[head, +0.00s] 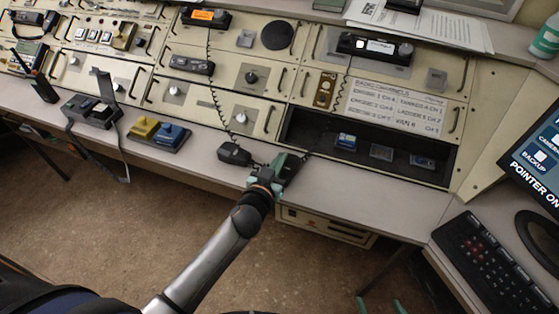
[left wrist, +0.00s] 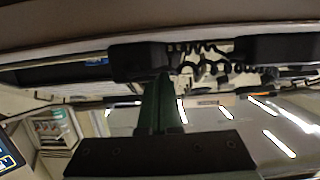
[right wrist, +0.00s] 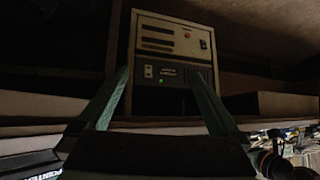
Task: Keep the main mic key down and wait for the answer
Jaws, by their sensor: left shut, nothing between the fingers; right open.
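My left gripper (head: 286,168) is shut, with its fingertips at a black hand-held mic (head: 293,160) near the desk's front edge. In the left wrist view the closed fingers (left wrist: 162,100) meet the dark mic body (left wrist: 140,63), with a coiled cord beside it. I cannot tell whether its key is pressed. A second black mic (head: 234,153) on a coiled cord lies just left of the gripper. No label shows which is the main one. My right gripper (head: 380,305) is open and empty at the bottom edge, below the desk; its spread fingers show in the right wrist view (right wrist: 165,105).
A dark recess (head: 365,155) with blue-topped items lies right of the gripper. Yellow and blue keys (head: 158,132) sit on the desk at left. A keyboard (head: 495,262) and screen (head: 540,160) stand at right. A cabinet unit (right wrist: 172,60) faces my right gripper. Bare desk (head: 365,200) lies between.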

